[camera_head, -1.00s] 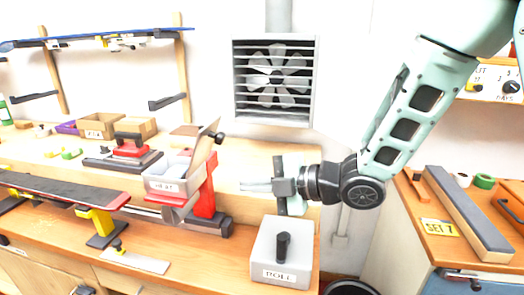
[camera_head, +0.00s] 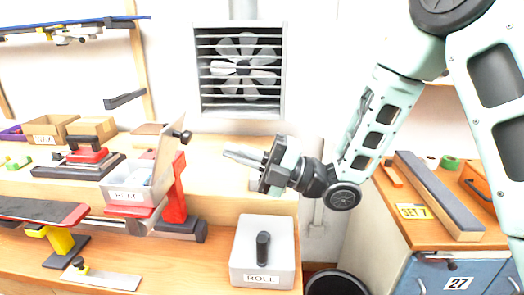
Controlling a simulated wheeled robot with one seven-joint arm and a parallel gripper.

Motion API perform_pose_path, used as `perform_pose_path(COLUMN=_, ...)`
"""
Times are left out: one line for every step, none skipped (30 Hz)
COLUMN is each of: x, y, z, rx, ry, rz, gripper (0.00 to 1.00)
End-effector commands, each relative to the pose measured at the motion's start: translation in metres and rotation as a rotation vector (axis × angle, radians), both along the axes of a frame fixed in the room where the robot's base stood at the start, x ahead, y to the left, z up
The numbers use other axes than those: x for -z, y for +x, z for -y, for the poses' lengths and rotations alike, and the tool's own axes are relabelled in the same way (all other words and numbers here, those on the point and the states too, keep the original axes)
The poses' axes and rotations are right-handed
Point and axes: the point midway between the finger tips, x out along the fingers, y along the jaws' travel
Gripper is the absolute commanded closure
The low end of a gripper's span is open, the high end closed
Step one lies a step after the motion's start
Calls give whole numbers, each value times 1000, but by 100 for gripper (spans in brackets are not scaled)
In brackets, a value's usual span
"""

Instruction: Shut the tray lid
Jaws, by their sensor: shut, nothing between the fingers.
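The tray (camera_head: 132,197) is a grey-white box with a printed label on its front, held beside a red upright stand.
A grey box labelled ROLL (camera_head: 262,262) with a black knob stands below my gripper. A red-topped press (camera_head: 88,156) and cardboard boxes (camera_head: 92,127) lie left of the tray. A fan vent (camera_head: 240,70) is on the wall behind. The right bench (camera_head: 408,190) holds a long grey-topped block.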

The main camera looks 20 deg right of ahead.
Motion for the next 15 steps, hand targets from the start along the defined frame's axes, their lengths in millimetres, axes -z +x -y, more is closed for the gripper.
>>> perform_pose_path(x=-7, y=3, z=-10, rx=-4, ry=1, rz=1, gripper=100)
perform_pose_path(x=-9, y=5, z=-15, rx=-3, ry=1, rz=0, gripper=100)
perform_pose_path(x=-11, y=6, z=-22, rx=-3, ry=0, rz=-1, gripper=100)
perform_pose_path(x=-13, y=8, z=-26, rx=-3, ry=0, rz=-1, gripper=100)
perform_pose_path(x=-15, y=10, z=-30, rx=-2, ry=1, rz=0, gripper=100)
perform_pose_path(x=-16, y=12, z=-35, rx=-2, ry=1, rz=0, gripper=100)
perform_pose_path(x=-17, y=13, z=-39, rx=-3, ry=0, rz=-1, gripper=100)
perform_pose_path(x=-17, y=14, z=-42, rx=-2, ry=0, rz=-2, gripper=100)
perform_pose_path(x=-18, y=16, z=-45, rx=-1, ry=1, rz=-2, gripper=100)
perform_pose_path(x=-19, y=17, z=-47, rx=0, ry=0, rz=-1, gripper=100)
perform_pose_path(x=-19, y=17, z=-49, rx=0, ry=0, rz=-1, gripper=100)
perform_pose_path(x=-19, y=18, z=-51, rx=-1, ry=0, rz=-1, gripper=100)
perform_pose_path(x=-20, y=18, z=-52, rx=-1, ry=0, rz=-1, gripper=100)
perform_pose_path(x=-19, y=18, z=-53, rx=-1, ry=1, rz=-2, gripper=100)
perform_pose_path(x=-19, y=19, z=-54, rx=-1, ry=1, rz=-2, gripper=100)
